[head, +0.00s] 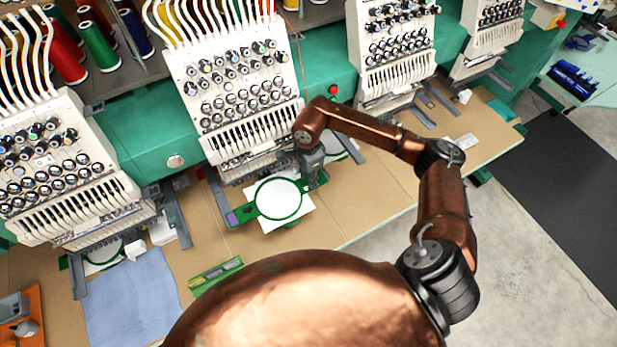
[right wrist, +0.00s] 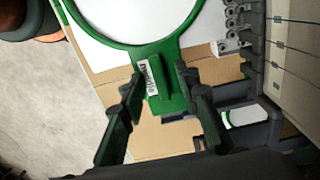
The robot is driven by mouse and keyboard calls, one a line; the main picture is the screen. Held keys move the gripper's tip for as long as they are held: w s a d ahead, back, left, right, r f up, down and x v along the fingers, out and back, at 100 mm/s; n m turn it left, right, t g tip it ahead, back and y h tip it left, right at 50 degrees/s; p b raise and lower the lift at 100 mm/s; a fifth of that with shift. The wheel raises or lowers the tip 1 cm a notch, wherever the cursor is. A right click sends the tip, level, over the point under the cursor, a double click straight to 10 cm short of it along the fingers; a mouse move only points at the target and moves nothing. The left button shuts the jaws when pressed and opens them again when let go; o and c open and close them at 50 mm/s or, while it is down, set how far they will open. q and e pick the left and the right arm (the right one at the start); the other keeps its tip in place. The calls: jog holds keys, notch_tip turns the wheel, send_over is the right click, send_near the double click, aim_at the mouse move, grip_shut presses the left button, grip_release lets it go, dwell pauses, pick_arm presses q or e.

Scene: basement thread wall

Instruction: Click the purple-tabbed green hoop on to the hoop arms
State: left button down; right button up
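The green hoop (head: 258,207), holding white fabric (head: 278,198), is level in front of the middle embroidery head. Its purple tab (head: 232,217) is at the left, over the front end of the grey left hoop arm (head: 213,190); whether it is clicked in cannot be told. My right gripper (head: 313,178) is at the hoop's right bracket. In the right wrist view its fingers (right wrist: 160,82) stand apart, on either side of the labelled green bracket (right wrist: 173,98), with no clear grip on it. The right hoop arm is mostly hidden by my gripper. My left gripper is not in view.
The middle embroidery head (head: 240,85) rises close behind the hoop. Other heads stand at the left (head: 60,175) and right (head: 395,40). A blue cloth (head: 130,295) and a green tray (head: 215,273) lie on the brown table (head: 375,205). The table is clear to the hoop's right.

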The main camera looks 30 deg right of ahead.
notch_tip(320, 180, up, 12)
dwell(0.6)
